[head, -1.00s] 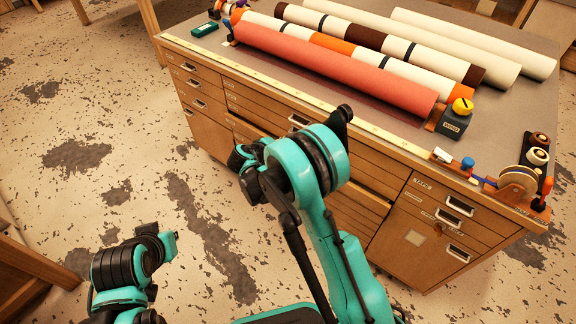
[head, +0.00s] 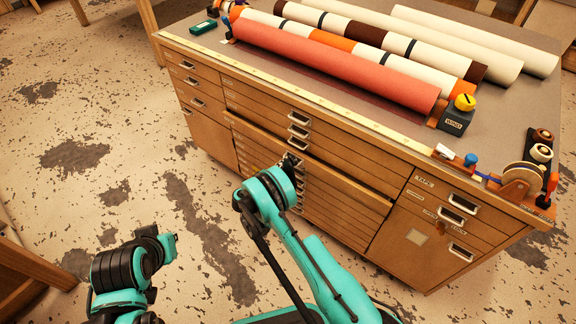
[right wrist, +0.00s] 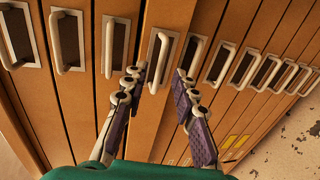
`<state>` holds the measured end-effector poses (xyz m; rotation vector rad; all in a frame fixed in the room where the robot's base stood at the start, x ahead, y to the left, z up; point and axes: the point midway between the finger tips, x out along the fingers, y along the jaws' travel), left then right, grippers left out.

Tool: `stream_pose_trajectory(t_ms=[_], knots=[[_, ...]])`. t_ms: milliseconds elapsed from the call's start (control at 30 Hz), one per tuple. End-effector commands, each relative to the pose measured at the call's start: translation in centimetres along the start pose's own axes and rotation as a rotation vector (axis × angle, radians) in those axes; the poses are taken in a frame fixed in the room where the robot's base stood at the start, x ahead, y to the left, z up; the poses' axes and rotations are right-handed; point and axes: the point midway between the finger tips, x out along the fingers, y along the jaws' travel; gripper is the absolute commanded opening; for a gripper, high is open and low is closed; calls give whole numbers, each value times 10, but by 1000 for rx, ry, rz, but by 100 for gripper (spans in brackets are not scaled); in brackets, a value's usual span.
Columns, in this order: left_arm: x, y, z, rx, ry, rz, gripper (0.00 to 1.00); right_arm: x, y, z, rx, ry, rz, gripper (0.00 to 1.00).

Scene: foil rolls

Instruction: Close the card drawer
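A wooden cabinet (head: 200,134) has a central stack of wide, shallow drawers with metal pull handles. One wide drawer (head: 350,183) in this stack stands out a little from those around it. I cannot read its label. My right gripper (head: 291,160) is in front of the stack, partly hidden by my own arm in the head view. In the right wrist view my right gripper (right wrist: 159,76) is open, its two fingers apart. A handle (right wrist: 160,60) lies just beyond and between the fingertips. I cannot tell whether a finger touches it. Only part of my left arm shows; its gripper does not.
Paper and foil rolls (head: 340,66) lie on the cabinet top. A black block with a yellow knob (head: 458,114) and a tape dispenser (head: 519,180) stand near its right end. A right-hand column has narrower drawers (head: 461,203). The floor at the left is mostly clear.

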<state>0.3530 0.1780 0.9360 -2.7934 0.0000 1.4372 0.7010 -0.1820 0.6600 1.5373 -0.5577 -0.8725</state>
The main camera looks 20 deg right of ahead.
Motion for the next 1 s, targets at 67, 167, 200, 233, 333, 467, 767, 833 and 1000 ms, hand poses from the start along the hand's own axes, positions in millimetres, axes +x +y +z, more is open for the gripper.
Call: stream_pose_trajectory(t_ms=[67,167,200,233,333,467,767,833,1000], knots=[[4,0,3,0,0,0,0,11,-2,0,1,-1,0,28],[6,0,4,0,0,0,0,19,-1,0,1,-1,-1,28],[6,0,4,0,0,0,0,21,0,0,1,0,-1,28],[6,0,4,0,0,0,0,22,0,0,1,1,-1,28],[6,0,4,0,0,0,0,23,0,0,1,1,-1,28],[6,0,4,0,0,0,0,22,1,0,1,1,-1,28],[6,0,4,0,0,0,0,22,0,0,1,1,-1,0],[6,0,4,0,0,0,0,23,1,0,1,1,-1,0],[6,0,4,0,0,0,0,42,5,0,2,-2,-1,0]])
